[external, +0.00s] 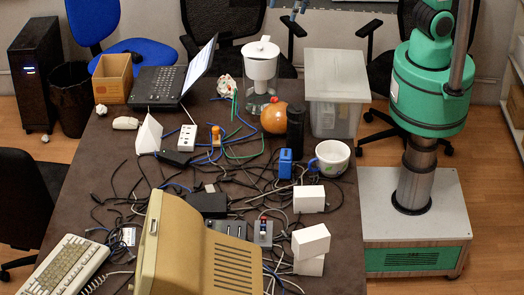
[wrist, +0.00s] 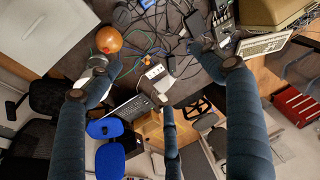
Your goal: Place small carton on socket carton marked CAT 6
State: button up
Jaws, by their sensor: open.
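Several small white cartons are on the right side of the table in the external view. One white carton (external: 309,199) stands alone among the cables. Nearer the front, another white carton (external: 311,241) sits slightly turned on top of a lower white carton (external: 308,265). No CAT 6 marking can be read on any of them. My gripper (wrist: 152,68) is open and empty, its fingers spread wide in the wrist view, high above the table. Only its fingertips (external: 294,14) show at the top edge of the external view, far behind the cartons.
Cables cover the middle of the table. A mug (external: 330,158), black cylinder (external: 295,129), blue object (external: 285,163), orange ball (external: 274,118), clear bin (external: 337,92) and jug (external: 261,68) stand on the right. A beige monitor (external: 190,250) fills the front. A laptop (external: 160,85) is at the back.

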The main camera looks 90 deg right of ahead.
jog(key=s+d+r+m+t, duration=0.1)
jog(key=s+d+r, duration=0.1)
jog(key=s+d, duration=0.45)
jog(key=s+d+r, duration=0.2)
jog(key=s+d, duration=0.2)
jog(key=d, duration=0.6)
jog(key=s+d+f+t, duration=0.1)
jog(key=s+d, duration=0.4)
jog(key=s, duration=0.2)
jog(key=s+d+f+m+h, duration=0.1)
jog(key=s+d+f, duration=0.1)
jog(key=s+d, duration=0.3)
jog(key=shift+s+d+f+t, duration=0.25)
jog(key=shift+s+t, duration=0.15)
jog(key=shift+s, duration=0.75)
jog(key=shift+f, duration=0.1)
notch_tip(320, 180, down, 7)
jog(key=b, duration=0.7)
